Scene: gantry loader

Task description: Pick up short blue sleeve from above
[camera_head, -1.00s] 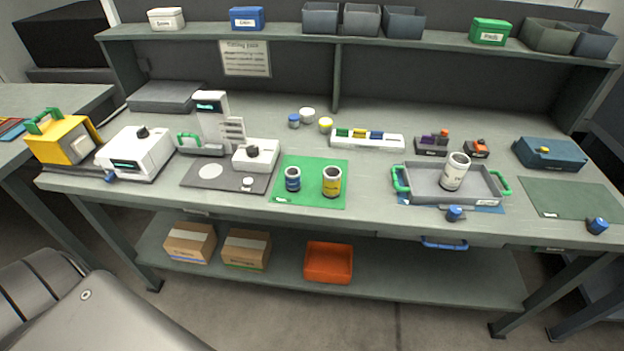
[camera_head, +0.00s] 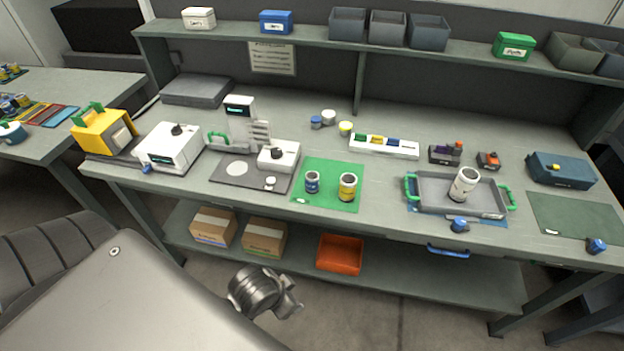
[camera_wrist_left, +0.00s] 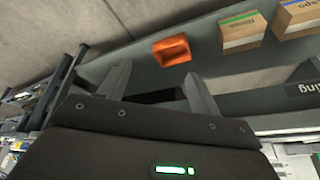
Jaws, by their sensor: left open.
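The short blue sleeve (camera_head: 312,183) stands upright on the green mat (camera_head: 327,203) on the bench, with a white band around it and a dark open top. A taller yellow sleeve (camera_head: 347,187) stands just to its right, apart from it. My left gripper (camera_wrist_left: 157,73) is open and empty in the left wrist view, its two fingers spread. It is away from the sleeve, and that view shows no sleeve. A grey part of my arm shows low in front of the bench in the head view. My right gripper is not in view.
Left of the mat is a dark plate with a white device (camera_head: 278,155). To the right is a grey tray (camera_head: 430,203) with green handles, holding a white sleeve (camera_head: 464,184). Small jars (camera_head: 328,117) stand behind. An orange bin (camera_head: 340,254) sits on the lower shelf.

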